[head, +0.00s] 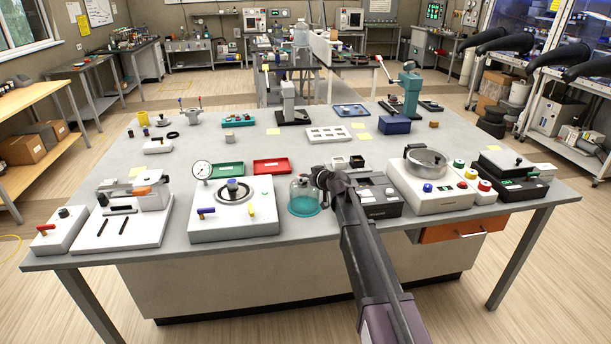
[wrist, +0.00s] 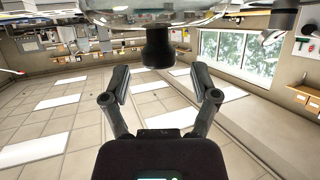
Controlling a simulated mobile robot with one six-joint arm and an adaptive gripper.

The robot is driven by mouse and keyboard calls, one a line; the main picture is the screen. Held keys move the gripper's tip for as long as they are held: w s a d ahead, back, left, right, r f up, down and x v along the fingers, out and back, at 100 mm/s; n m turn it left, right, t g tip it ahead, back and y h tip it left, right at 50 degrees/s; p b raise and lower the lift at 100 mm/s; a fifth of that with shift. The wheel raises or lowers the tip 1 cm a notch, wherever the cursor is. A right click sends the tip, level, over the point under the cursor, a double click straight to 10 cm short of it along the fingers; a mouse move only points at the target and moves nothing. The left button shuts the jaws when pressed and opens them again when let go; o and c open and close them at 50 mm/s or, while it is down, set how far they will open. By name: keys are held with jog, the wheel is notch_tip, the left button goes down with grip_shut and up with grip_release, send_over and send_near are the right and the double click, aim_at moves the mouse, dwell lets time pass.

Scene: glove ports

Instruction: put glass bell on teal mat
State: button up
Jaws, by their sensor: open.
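The glass bell (head: 303,188) is a clear dome with a dark knob, near the front edge of the table. The teal mat (head: 304,207) shows as a round teal patch at the dome's base, partly through the glass. The bell appears to stand upright on it. My gripper (head: 318,178) is just right of the bell's top in the head view. In the wrist view, which is upside down, my gripper (wrist: 160,76) has its two fingers wide apart and empty. The bell's knob (wrist: 158,48) is centred just beyond the fingertips, with the glass (wrist: 150,12) above it in the picture.
A white device with a dial gauge (head: 235,215) stands close left of the bell. A dark box (head: 378,196) stands close on the right. Green (head: 226,170) and red (head: 272,166) trays lie behind. The middle of the table has free room.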

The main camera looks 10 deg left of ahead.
jog(key=p+v, duration=0.3)
jog(key=v, duration=0.7)
jog(key=shift+d, duration=0.1)
dwell(0.5)
jog(key=s+d+f+m+g+h, duration=0.2)
jog(key=s+d, duration=0.5)
jog(key=s, duration=0.4)
jog(key=s+d+f+m+g+h, duration=0.3)
jog(key=s+d+f+g, duration=0.2)
jog(key=s, duration=0.6)
jog(key=s+d+f+m+g+h, duration=0.2)
jog(key=s+d+f+g+h, duration=0.1)
jog(key=s+d, duration=0.5)
jog(key=s+f, duration=0.1)
jog(key=s, duration=0.2)
jog(key=shift+d+f+m+g, duration=0.25)
jog(key=shift+d+m+g, duration=0.05)
jog(key=shift+d+g, duration=0.1)
